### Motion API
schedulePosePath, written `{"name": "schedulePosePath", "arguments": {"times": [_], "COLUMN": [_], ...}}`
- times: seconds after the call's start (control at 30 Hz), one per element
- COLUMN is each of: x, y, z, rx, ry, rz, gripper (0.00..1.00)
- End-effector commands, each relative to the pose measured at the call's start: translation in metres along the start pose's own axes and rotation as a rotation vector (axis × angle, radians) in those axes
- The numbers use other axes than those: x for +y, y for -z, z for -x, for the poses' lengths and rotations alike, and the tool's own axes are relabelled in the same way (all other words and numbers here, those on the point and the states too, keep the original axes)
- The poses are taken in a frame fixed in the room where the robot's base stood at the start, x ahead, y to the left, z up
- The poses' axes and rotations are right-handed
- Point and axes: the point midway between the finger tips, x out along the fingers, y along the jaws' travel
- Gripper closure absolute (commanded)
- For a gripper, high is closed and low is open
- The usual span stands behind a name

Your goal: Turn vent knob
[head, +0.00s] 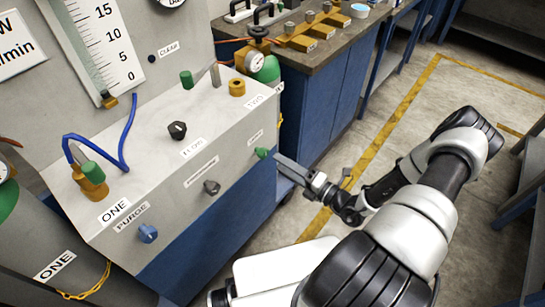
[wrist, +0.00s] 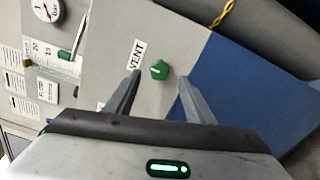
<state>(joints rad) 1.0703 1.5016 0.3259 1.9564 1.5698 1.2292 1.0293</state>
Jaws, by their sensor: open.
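The vent knob is a small green knob (wrist: 159,70) on the grey panel front, beside the printed label VENT (wrist: 135,55). In the head view the green knob (head: 262,153) sits at the right end of the front face. My gripper (head: 279,159) is just to the right of it, with its fingers pointing at the panel. In the wrist view my gripper (wrist: 160,80) is open, and the knob appears in the gap between the two fingertips. I see no finger clearly touching the knob.
The same front face carries a dark knob (head: 211,187) and a blue knob (head: 148,233) labelled PURGE. A black knob (head: 177,130), a green valve (head: 187,79) and a blue hose (head: 128,135) are on top. Open floor lies right of the blue cabinet.

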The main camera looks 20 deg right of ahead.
Motion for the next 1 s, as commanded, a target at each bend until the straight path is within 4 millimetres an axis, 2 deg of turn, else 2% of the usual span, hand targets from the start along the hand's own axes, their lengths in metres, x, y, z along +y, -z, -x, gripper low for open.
{"name": "schedulePosePath", "arguments": {"times": [0.03,0.2,0.43,0.63,1.0], "x": [0.0,0.0,0.0,0.0,0.0], "y": [-0.002,-0.001,-0.001,0.0,0.0], "z": [0.014,0.056,0.097,0.111,0.112], "rx": [-0.004,-0.003,-0.002,0.0,0.0], "ry": [0.002,0.002,0.002,0.0,0.0], "rz": [0.0,-0.001,-0.001,-0.001,-0.001], "gripper": [0.51,0.51,0.51,0.51,0.51]}}
